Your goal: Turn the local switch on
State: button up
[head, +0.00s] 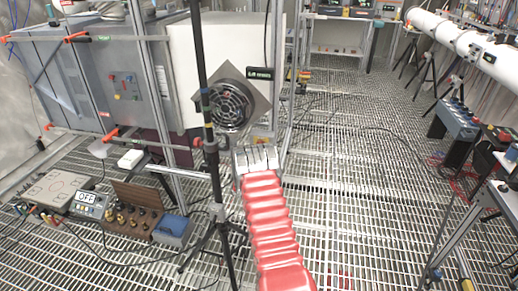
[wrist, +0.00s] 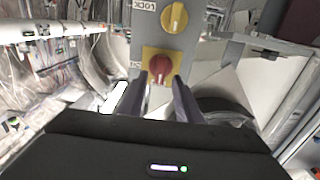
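In the wrist view a grey switch panel (wrist: 151,45) carries a yellow rotary knob (wrist: 174,17) at the top and a red knob (wrist: 160,66) on a yellow plate lower down. Lettering beside the yellow knob appears upside down and is only partly readable. My gripper (wrist: 162,88) is open, with its dark fingers apart and pointing at the red knob, one on each side of its lower part. I cannot tell whether they touch it. In the head view my gripper (head: 258,158) is in front of the panel, which it mostly hides; a little yellow (head: 262,140) shows above it.
A dark tripod pole (head: 212,140) stands just left of my arm. A white box with a round fan (head: 230,104) is behind it. A display reading OFF (head: 89,204) and a box of brass pieces (head: 133,213) lie at left. Open grating extends to the right.

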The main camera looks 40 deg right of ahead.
jog(key=shift+x, duration=1.2)
jog(key=shift+c, duration=0.4)
grip_shut()
